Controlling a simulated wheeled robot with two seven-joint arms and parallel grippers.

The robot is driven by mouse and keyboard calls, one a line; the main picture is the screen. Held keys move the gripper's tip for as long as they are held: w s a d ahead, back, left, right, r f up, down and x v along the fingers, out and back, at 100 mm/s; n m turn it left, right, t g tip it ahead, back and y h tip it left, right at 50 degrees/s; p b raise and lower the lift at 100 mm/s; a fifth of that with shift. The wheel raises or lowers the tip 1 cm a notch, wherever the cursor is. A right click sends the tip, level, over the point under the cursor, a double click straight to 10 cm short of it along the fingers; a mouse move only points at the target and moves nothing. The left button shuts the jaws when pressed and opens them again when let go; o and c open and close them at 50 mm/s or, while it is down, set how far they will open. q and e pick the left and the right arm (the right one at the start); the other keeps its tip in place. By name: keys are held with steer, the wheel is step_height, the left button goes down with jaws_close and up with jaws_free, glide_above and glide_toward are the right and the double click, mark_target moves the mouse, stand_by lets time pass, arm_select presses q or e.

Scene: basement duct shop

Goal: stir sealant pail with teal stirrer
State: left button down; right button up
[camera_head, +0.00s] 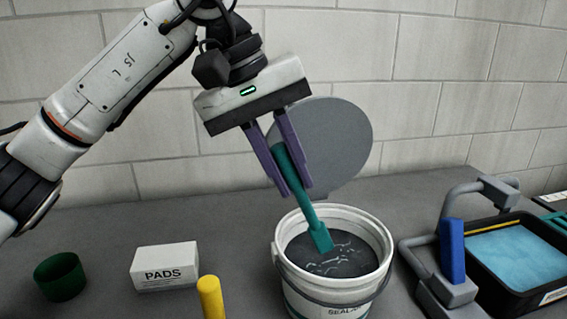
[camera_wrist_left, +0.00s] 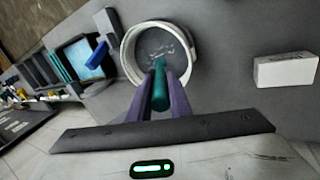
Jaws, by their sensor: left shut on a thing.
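My left gripper (camera_head: 291,191) has purple fingers shut on the handle of the teal stirrer (camera_head: 308,205). The stirrer tilts down to the right, and its paddle end is at the dark sealant (camera_head: 340,265) inside the white pail (camera_head: 384,238). I cannot tell how deep the tip sits. The left wrist view shows the stirrer (camera_wrist_left: 159,90) between the fingers, pointing into the pail (camera_wrist_left: 190,45). A round grey disc (camera_head: 335,140), perhaps the pail's lid, stands upright behind the gripper. My right gripper is not in view.
A white PADS box (camera_head: 165,268) and a dark green cup (camera_head: 60,277) stand left of the pail. A yellow upright handle (camera_head: 211,297) is in front. On the right are a grey frame with a blue part (camera_head: 452,250) and a black tray (camera_head: 510,297) with blue contents.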

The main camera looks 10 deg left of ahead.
mark_target(298, 190)
arm_select(q)
steer(key=shift+x, duration=0.85)
steer(key=shift+b+x, duration=0.75)
steer(key=shift+x, duration=0.45)
steer(key=shift+d+f, duration=0.1)
steer(key=shift+f, duration=0.2)
steer(key=shift+w+f, duration=0.1)
